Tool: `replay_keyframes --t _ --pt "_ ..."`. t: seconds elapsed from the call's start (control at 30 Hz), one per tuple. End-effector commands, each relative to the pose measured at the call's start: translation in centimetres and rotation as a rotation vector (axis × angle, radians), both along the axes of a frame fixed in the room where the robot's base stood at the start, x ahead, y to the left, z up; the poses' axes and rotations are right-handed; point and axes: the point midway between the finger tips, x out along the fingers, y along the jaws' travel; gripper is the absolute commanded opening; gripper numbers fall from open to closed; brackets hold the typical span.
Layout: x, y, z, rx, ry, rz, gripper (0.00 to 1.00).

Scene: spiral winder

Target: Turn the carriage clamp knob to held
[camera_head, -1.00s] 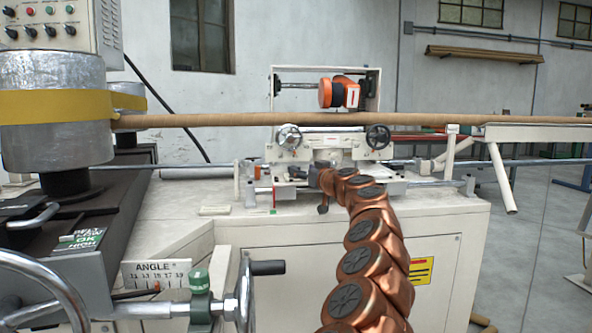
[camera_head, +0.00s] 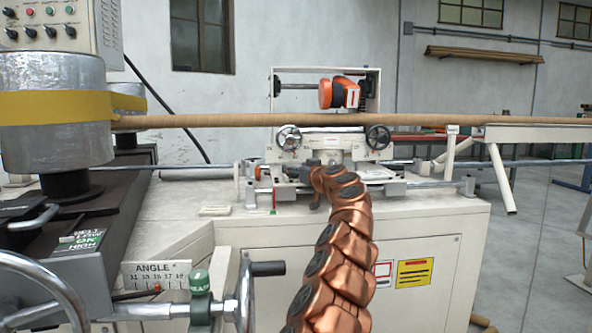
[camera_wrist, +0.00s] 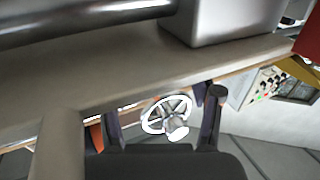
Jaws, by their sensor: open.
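A small orange-brown part (camera_head: 262,172) shows low at the carriage's left. My gripper (camera_wrist: 163,104) is open and empty. A white-rimmed handwheel (camera_wrist: 167,117) appears between its fingers in the wrist view, apparently beyond them. In the head view my gripper is low at the carriage front, mostly hidden by my copper-coloured arm.
The long brown tube (camera_head: 220,120) runs across above the carriage. A steel rod (camera_head: 200,174) lies along the bed. A metal drum with a yellow belt (camera_head: 52,108) stands at left. A crank handle (camera_head: 268,268) juts out at the front left.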

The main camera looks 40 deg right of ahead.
Motion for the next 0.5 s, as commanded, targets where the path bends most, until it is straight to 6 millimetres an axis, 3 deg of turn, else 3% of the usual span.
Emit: replay_keyframes --t 0.4,0.5 --pt "0.2 0.0 0.04 -0.001 -0.001 0.002 0.64" --pt "0.2 0.01 0.04 -0.001 -0.001 0.002 0.55"
